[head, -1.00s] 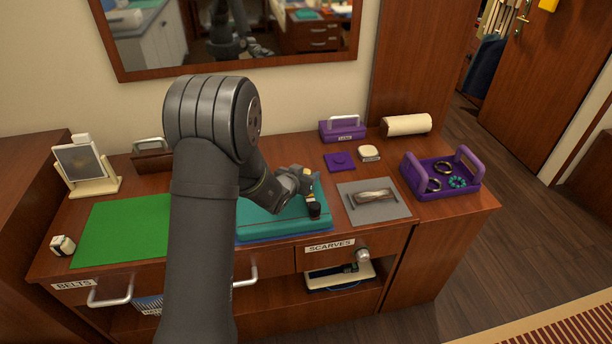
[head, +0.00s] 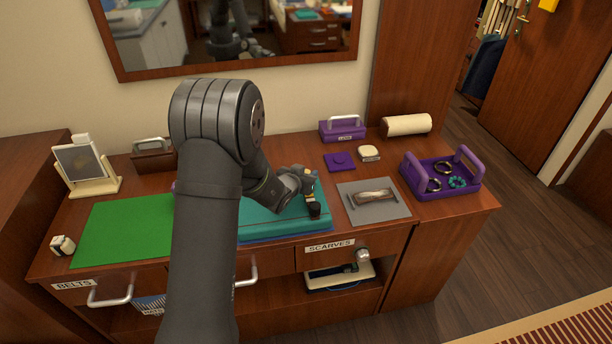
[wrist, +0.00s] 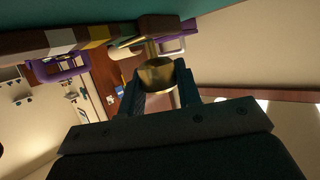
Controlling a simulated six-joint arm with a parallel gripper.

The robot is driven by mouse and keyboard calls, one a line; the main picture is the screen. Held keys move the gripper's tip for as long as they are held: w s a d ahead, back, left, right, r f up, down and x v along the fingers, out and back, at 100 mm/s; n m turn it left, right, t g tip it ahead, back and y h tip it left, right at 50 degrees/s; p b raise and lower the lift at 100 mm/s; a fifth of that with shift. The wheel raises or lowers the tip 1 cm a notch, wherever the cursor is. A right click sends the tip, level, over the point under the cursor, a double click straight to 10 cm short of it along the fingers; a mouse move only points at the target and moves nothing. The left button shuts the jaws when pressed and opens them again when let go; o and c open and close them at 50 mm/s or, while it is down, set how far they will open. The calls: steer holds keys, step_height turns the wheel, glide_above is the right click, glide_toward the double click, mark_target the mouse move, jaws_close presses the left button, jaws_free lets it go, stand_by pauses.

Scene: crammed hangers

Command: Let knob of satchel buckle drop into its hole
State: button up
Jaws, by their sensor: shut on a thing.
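The teal satchel (head: 265,225) lies flat on the dresser top, partly hidden behind my arm. My gripper (head: 307,192) is low over its right part. In the wrist view my gripper (wrist: 160,88) is shut on a brass knob (wrist: 157,74), which sits between the two fingertips. A thin stem joins the knob to a dark brown block (wrist: 160,25) against the teal surface. A small black round piece (head: 314,210) shows beside the gripper in the head view. I cannot make out the hole, or whether the knob is over it.
A grey mat (head: 358,211) with a clear-topped case is right of the satchel, and a green mat (head: 110,232) is left. A purple tray (head: 420,186) with rings, a purple box (head: 340,130) and a cream roll (head: 406,125) stand farther right and back. A mirror hangs behind.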

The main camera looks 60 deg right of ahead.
steer(key=shift+f, duration=0.25)
steer(key=shift+a+f, duration=0.2)
steer(key=shift+f, duration=0.2)
steer(key=o, duration=1)
steer(key=shift+s, duration=0.1)
steer(key=shift+c, duration=0.2)
steer(key=shift+f, duration=0.1)
steer(key=shift+a, duration=0.15)
steer(key=r+v, duration=0.1)
steer(key=v, duration=1.6)
steer(key=shift+r, duration=0.25)
steer(key=shift+d+f, duration=0.1)
steer(key=shift+d, duration=0.1)
